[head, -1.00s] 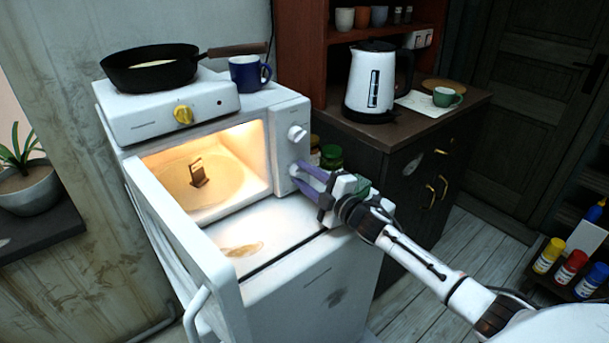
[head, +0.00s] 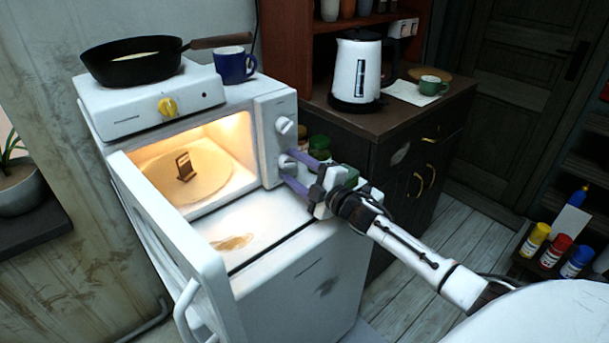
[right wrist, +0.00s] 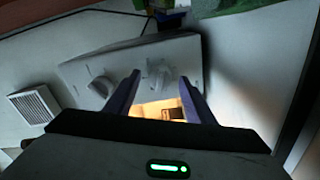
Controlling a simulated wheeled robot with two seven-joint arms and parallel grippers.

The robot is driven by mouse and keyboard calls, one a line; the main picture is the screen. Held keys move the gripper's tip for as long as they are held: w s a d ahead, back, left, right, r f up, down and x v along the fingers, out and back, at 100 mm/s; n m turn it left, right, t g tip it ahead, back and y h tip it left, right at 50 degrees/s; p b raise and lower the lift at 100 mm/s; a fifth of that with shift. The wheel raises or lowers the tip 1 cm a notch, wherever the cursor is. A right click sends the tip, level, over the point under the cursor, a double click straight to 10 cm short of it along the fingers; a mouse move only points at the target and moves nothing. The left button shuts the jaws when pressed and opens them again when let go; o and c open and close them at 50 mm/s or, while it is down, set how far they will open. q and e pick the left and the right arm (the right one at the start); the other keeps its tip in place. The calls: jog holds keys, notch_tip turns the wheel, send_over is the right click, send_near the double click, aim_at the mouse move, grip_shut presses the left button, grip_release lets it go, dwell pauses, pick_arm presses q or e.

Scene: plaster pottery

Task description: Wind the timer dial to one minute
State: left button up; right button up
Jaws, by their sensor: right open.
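The white microwave (head: 276,103) has its door open and its inside lit. Its right-hand panel carries an upper knob (head: 286,126) and a lower knob (head: 287,163); I cannot read which is the timer dial. My right gripper (head: 287,167) is open at the lower knob, one purple finger above it and one below. In the right wrist view, a knob (right wrist: 158,75) shows between the open fingers (right wrist: 160,90), and another knob (right wrist: 98,88) lies outside them to the left. Whether the fingers touch the knob is unclear. My left gripper is not in view.
The open microwave door (head: 172,230) swings out at the left. A hot plate (head: 130,110) with a black pan (head: 135,62) and a blue mug (head: 234,65) stand on top. Green-lidded jars (head: 318,145) and a kettle (head: 356,72) are behind my gripper.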

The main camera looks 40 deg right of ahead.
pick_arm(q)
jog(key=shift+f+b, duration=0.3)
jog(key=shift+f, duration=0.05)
pick_arm(e)
jog(key=s, duration=0.9)
jog(key=shift+s+d, duration=0.35)
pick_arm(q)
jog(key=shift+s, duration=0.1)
